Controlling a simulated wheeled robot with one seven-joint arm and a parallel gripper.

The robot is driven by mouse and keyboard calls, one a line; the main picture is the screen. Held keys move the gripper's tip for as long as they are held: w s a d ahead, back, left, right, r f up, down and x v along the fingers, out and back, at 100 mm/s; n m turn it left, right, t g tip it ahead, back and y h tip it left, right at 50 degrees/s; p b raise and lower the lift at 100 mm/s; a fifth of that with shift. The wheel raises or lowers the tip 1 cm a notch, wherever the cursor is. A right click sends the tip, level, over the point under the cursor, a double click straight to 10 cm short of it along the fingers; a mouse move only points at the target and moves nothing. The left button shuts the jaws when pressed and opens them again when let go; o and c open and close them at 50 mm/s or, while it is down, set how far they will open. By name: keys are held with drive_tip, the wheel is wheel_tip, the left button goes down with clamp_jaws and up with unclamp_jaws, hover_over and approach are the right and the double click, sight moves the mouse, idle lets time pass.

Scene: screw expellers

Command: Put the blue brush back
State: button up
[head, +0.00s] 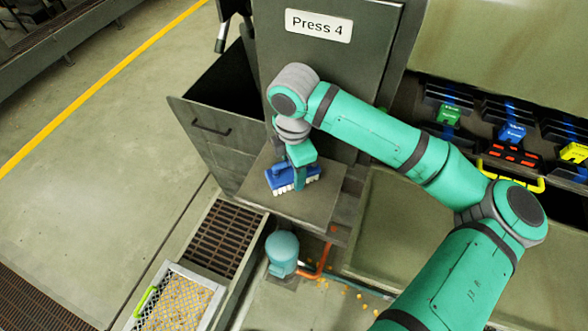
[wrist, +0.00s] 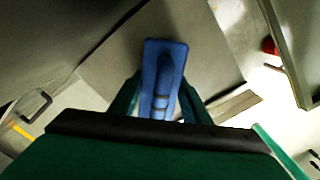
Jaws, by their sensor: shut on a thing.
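The blue brush (head: 279,177) has a blue body and white bristles that point down. It is over the small grey ledge (head: 310,207) at the front of Press 4, and I cannot tell whether the bristles touch the ledge. My gripper (head: 298,178) is shut on the brush from above. In the wrist view the blue brush (wrist: 164,55) lies lengthwise between the fingertips of my gripper (wrist: 160,103), which sit on either side of its handle. The bristles are hidden there.
A dark rack on the right holds a green item (head: 448,114), a blue item (head: 512,132) and a yellow item (head: 573,152). An open dark bin (head: 210,125) stands left of the ledge. A blue-green motor (head: 282,248) and a crate (head: 178,300) are below.

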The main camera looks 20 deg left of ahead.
drive_tip(key=o, duration=1)
drive_tip(key=shift+f, duration=0.1)
wheel_tip(320, 180, up, 12)
drive_tip(key=shift+d+r, duration=0.1)
drive_tip(key=shift+r, duration=0.1)
idle(0.3)
